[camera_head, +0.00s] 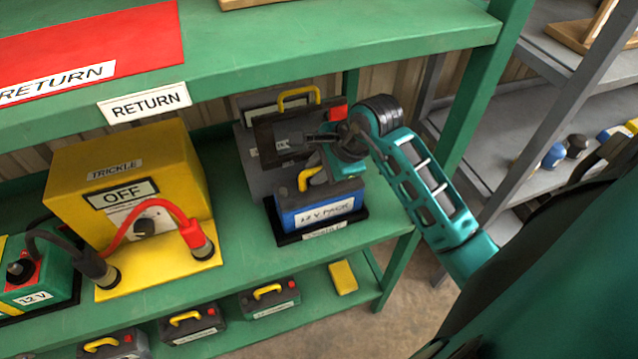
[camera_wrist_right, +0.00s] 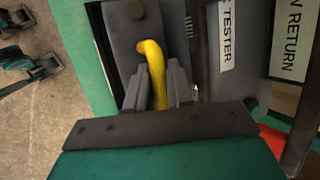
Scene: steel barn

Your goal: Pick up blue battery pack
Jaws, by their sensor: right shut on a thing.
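The blue battery pack (camera_head: 318,208) has a label reading 12 V PACK and a yellow handle. It sits on a black tray (camera_head: 290,237) at the right end of the green middle shelf. My right gripper (camera_head: 312,172) is over the pack, shut on its yellow handle. In the right wrist view the two grey fingers of my right gripper (camera_wrist_right: 160,88) close around the yellow handle (camera_wrist_right: 152,55) above the pack's dark top. In the head view my gripper and wrist hide part of the pack's top. My left gripper is not in view.
Behind the pack stands a dark grey tester (camera_head: 250,160) with a yellow handle. A yellow trickle charger (camera_head: 130,175) marked OFF stands left, with red and black cables. The green upper shelf (camera_head: 330,35) overhangs close above. Several dark packs stand on the lower shelf.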

